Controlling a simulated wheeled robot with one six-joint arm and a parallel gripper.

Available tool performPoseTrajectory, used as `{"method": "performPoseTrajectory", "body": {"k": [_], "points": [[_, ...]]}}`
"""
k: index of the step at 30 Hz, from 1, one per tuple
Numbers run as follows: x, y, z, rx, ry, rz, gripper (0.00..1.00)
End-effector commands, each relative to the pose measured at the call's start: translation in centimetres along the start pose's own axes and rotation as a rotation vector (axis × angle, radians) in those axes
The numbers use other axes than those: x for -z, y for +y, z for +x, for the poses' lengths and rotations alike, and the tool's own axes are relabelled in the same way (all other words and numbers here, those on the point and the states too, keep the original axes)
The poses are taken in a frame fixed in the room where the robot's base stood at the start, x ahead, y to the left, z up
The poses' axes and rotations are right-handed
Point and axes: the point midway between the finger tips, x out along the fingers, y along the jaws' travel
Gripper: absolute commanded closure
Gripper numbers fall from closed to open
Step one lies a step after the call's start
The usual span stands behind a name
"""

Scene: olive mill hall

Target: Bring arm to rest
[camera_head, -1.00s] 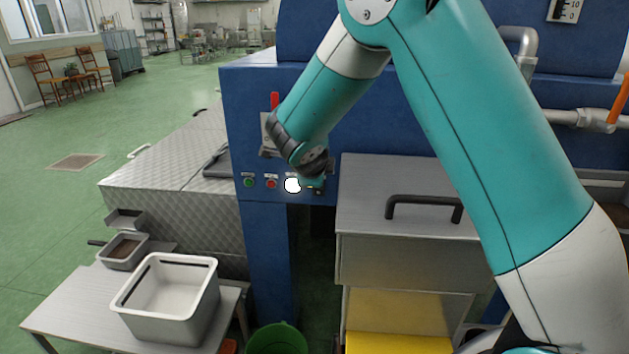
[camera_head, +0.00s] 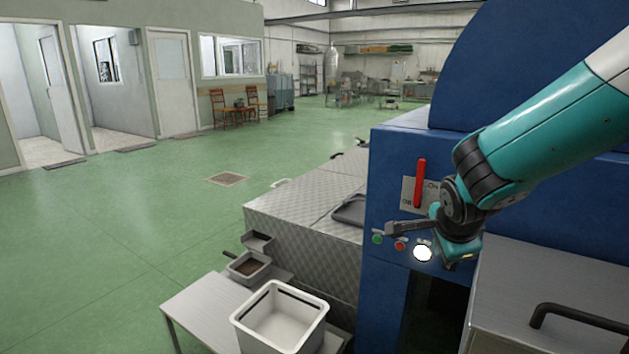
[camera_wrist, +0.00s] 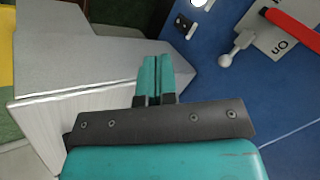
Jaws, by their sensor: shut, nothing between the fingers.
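My arm reaches in from the right in the head view. My gripper (camera_head: 460,258) is in front of the blue machine's panel, below and right of the red lever (camera_head: 420,184), beside the lit white button (camera_head: 422,253). In the wrist view its teal fingers (camera_wrist: 153,68) are shut together with nothing between them. The red lever also shows in the wrist view (camera_wrist: 292,29), apart from the fingers. A steel cabinet (camera_wrist: 95,68) lies beyond the fingers. The head view does not show the fingertips clearly.
The blue machine (camera_head: 400,290) stands close behind my gripper. A steel cabinet with a black handle (camera_head: 582,318) is at lower right. A white bin (camera_head: 280,318) stands on a low table (camera_head: 200,305). Green floor (camera_head: 120,240) at left is open.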

Motion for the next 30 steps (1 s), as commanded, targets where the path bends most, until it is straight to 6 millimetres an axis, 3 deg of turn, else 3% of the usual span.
{"method": "performPoseTrajectory", "body": {"k": [1,9,12,15,20,30], "points": [[-0.8,0.3,-3.5,-0.025,-0.073,-0.146,1.00],[-5.9,7.8,-18.0,0.005,-0.537,-1.110,1.00],[-6.9,10.7,-22.6,0.096,-0.683,-1.430,1.00],[-7.5,13.2,-25.8,0.189,-0.787,-1.671,1.00],[-7.7,15.2,-28.1,0.283,-0.868,-1.869,1.00],[-7.7,15.6,-28.3,0.296,-0.880,-1.897,1.00]]}}
